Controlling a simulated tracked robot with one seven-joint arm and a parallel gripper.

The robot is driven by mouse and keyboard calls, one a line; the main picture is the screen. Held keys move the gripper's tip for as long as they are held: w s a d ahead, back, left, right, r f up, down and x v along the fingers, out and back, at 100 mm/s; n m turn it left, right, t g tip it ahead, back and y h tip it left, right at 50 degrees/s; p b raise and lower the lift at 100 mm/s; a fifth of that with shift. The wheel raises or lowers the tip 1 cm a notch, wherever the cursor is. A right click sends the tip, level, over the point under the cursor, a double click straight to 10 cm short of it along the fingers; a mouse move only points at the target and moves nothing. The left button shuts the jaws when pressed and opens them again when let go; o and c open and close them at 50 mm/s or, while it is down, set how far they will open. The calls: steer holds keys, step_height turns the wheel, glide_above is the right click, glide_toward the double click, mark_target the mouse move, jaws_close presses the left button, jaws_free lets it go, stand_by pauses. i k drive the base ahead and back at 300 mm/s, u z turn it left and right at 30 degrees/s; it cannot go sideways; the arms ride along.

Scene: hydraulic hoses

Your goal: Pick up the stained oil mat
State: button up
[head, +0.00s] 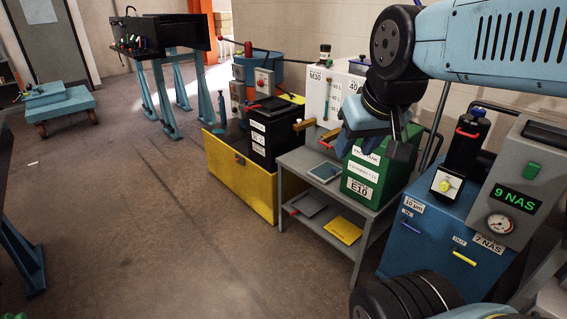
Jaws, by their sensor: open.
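I cannot make out a stained oil mat in the head view. My gripper (374,148) hangs from my blue arm at the upper right, with its fingers pointing down. The fingers are apart and I see nothing held between them. In the picture it overlaps the green box marked E10 (366,180) and the pale tank behind it. I cannot tell how far it is from them.
A grey two-shelf table (323,189) holds the green box, a tablet (324,171) and a yellow envelope (343,229). A yellow bin (237,178) stands left of it. A blue filter unit (440,235) stands right. The floor (130,220) at left is mostly clear.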

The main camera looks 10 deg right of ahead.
mark_target(325, 172)
steer(key=u, duration=0.3)
steer(key=i, duration=1.2)
steer(key=z, duration=0.05)
